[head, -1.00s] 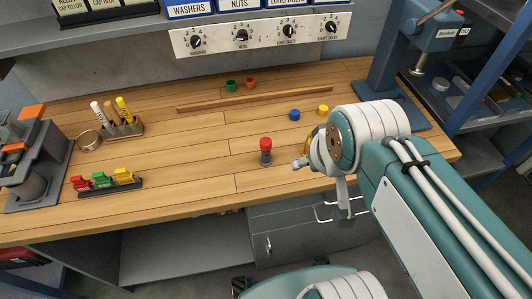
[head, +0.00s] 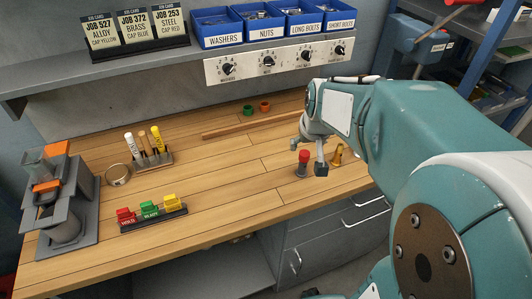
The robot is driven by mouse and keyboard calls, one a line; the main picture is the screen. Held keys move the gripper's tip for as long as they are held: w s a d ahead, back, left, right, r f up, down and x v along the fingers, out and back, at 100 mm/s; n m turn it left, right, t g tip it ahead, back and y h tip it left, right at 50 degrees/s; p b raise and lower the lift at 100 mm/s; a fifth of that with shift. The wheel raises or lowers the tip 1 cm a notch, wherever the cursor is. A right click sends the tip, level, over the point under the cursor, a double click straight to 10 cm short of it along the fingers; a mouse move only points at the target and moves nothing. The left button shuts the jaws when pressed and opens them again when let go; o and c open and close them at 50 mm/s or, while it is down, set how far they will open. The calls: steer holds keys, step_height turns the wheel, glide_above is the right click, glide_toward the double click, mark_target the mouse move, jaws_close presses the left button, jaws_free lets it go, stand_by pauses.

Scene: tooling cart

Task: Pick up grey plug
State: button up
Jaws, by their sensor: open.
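The grey plug (head: 301,171) stands upright on the wooden bench, with a red cap on top. My gripper (head: 315,153) reaches down from the right and is open. One grey finger hangs just to the right of the plug. The plug stands free on the bench, and I cannot tell whether a finger touches it. A brass-coloured piece (head: 338,155) shows just right of the gripper, partly behind my arm. The far side of the gripper is hidden.
A rack with red, green and yellow tags (head: 153,218) and a marker holder (head: 150,160) stand to the left. A grey fixture (head: 66,205) is at the far left. Green (head: 248,110) and orange (head: 265,106) rings lie at the back near a wooden strip (head: 250,124).

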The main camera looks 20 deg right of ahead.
mark_target(304, 152)
steer(key=w+d+f, duration=0.2)
steer(key=d+f, duration=0.2)
steer(key=f, duration=0.1)
steer(key=a+f, duration=0.1)
steer(key=w+a+f, duration=0.1)
steer(key=f, duration=0.1)
steer(key=a+f, duration=0.1)
steer(key=shift+w+a+f, duration=0.2)
steer(key=shift+w+a, duration=0.05)
steer(key=shift+w, duration=0.15)
steer(key=d, duration=0.1)
steer(key=d+f, duration=0.1)
steer(key=d, duration=0.1)
steer(key=shift+w+f, duration=0.25)
steer(key=shift+w, duration=0.15)
steer(key=shift+a+r, duration=0.1)
steer(key=shift+a, duration=0.65)
jaws_close()
steer(key=shift+a, duration=0.25)
steer(key=shift+d, duration=0.6)
steer(key=shift+r, duration=0.25)
steer(key=r, duration=0.3)
steer(key=shift+s+a+r, duration=0.1)
steer(key=shift+s+a, duration=0.1)
steer(key=shift+a, duration=0.05)
steer(key=s+d+r, duration=0.2)
steer(key=s+r, duration=0.7)
steer(key=s, duration=0.4)
steer(key=shift+s+r, duration=0.2)
steer(key=shift+s, duration=0.1)
